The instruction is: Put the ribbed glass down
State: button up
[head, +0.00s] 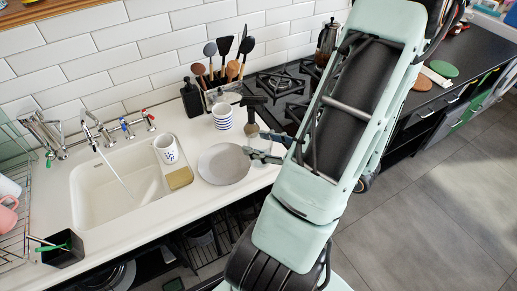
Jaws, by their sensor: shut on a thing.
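My gripper (264,146) reaches in from the right over the white counter, just right of the grey plate. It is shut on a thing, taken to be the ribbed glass. The glass itself is too small and clear to make out at the fingers, and my arm covers much of this area. I cannot tell how high above the counter the fingers are.
A grey plate (223,164), a striped cup (222,116) and a round brown-topped item (251,129) stand close by. The sink (115,187) with a patterned mug (166,149) is left. The black gas hob (284,83) lies behind. Little bare counter shows around the plate.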

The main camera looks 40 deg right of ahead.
jog(key=shift+w+d+f+b, duration=0.5)
jog(key=shift+w+f+b, duration=0.1)
jog(key=shift+b, duration=1.3)
jog(key=shift+w+d, duration=0.2)
jog(key=shift+w, duration=0.05)
jog(key=w+d, duration=0.1)
jog(key=w+d+f, duration=0.1)
jog(key=shift+w+d+f, duration=0.15)
jog(key=shift+w+d, duration=0.05)
jog(key=shift+w, duration=0.1)
jog(key=shift+w+d+f, duration=0.6)
jog(key=shift+w+f, duration=0.05)
jog(key=shift+f, duration=0.9)
jog(key=shift+w+d+f, duration=0.65)
jog(key=shift+w+f, duration=0.05)
jog(key=shift+f, duration=0.8)
jog(key=shift+w+d+f, duration=0.6)
jog(key=shift+w+f, duration=0.05)
jog(key=shift+f, duration=0.9)
jog(key=shift+f, duration=0.1)
